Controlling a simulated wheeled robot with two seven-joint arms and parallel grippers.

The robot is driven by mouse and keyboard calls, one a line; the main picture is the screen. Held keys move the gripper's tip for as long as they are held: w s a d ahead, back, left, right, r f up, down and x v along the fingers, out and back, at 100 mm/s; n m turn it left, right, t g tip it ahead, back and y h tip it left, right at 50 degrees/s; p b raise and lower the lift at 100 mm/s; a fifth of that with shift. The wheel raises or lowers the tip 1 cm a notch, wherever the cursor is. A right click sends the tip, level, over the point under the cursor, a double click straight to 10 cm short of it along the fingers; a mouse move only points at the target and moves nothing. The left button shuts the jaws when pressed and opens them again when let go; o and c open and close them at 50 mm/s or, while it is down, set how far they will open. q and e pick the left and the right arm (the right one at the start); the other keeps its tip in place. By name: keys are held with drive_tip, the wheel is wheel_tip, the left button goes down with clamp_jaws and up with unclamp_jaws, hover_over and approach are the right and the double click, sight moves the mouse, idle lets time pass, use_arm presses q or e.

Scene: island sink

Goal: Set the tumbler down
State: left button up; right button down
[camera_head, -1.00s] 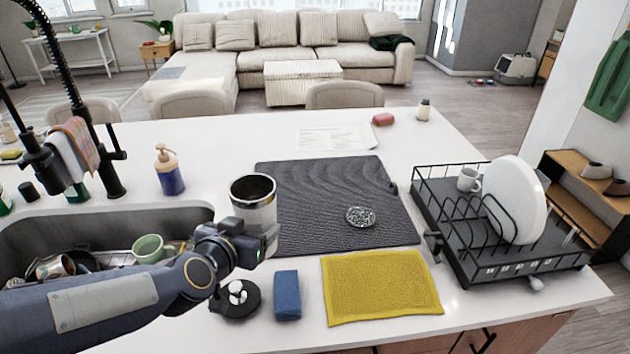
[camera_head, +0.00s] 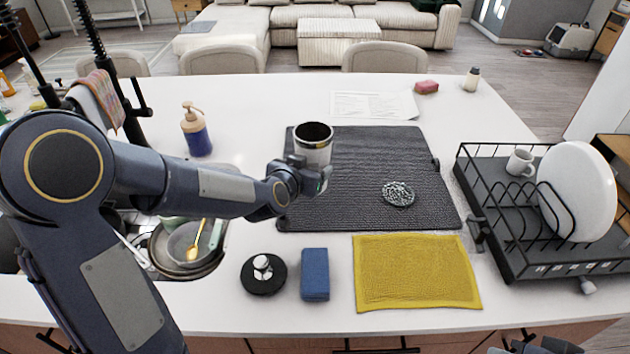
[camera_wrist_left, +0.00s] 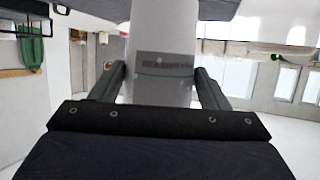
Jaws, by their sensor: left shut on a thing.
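The tumbler (camera_head: 314,151) is a steel-rimmed cup with a dark inside, upright over the left part of the dark grey drying mat (camera_head: 375,155). My left gripper (camera_head: 320,180) is shut around its lower body from the left. In the left wrist view the pale tumbler (camera_wrist_left: 162,35), with a printed label, stands between the two fingers of the left gripper (camera_wrist_left: 162,82). The gripper hides the tumbler's base in the head view, so I cannot tell whether it touches the mat. A small dark part of mine, perhaps the right gripper (camera_head: 535,346), shows at the bottom edge.
A speckled round scrubber (camera_head: 398,194) lies on the mat. A yellow cloth (camera_head: 415,272), blue sponge (camera_head: 315,274) and black round stopper (camera_head: 263,281) lie in front. A dish rack (camera_head: 510,235) with a plate and mug stands right. A soap bottle (camera_head: 196,132) stands left.

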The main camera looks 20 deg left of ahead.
use_arm(q)
drive_tip(key=f, duration=0.1)
drive_tip(key=w+f, duration=0.1)
drive_tip(key=w, duration=0.1)
drive_tip(key=shift+w+d+f, duration=0.2)
drive_tip(key=shift+d+f, duration=0.05)
drive_tip(key=shift+f, duration=0.15)
drive_tip(key=shift+w+f, duration=0.1)
drive_tip(key=shift+f, duration=1.55)
drive_tip(key=shift+f, duration=0.15)
drive_tip(key=o, duration=1.2)
